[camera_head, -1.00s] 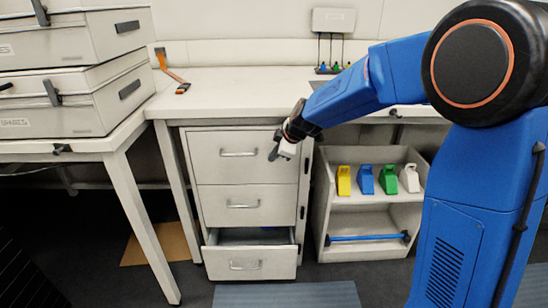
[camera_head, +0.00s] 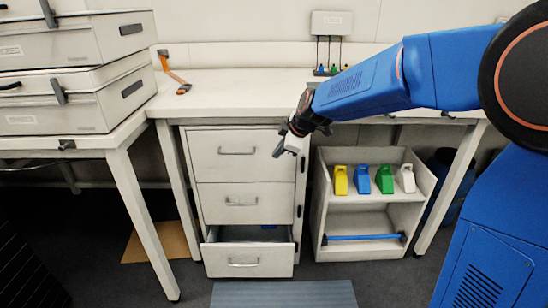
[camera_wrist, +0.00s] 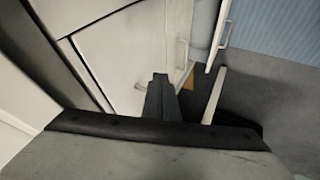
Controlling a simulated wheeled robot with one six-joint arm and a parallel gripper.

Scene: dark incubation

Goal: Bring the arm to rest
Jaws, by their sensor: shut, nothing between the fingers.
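My gripper (camera_head: 281,150) is at the end of my blue arm, in front of the upper right part of the drawer cabinet (camera_head: 189,165) in the head view. Its fingers are shut and hold nothing. In the wrist view the dark fingers (camera_wrist: 160,95) show close together, with the cabinet's drawer fronts beyond them. My arm reaches in from the right, bent, with the gripper hanging just below the worktop's front edge. Whether it touches the cabinet I cannot tell.
The cabinet's bottom drawer (camera_head: 247,262) stands open. Right of it, a shelf unit (camera_head: 320,205) holds yellow, blue, green and white items and a blue bar. Stacked cases (camera_head: 60,110) stand on the left table. The worktop (camera_head: 235,95) is mostly clear, with an orange-handled tool (camera_head: 174,74).

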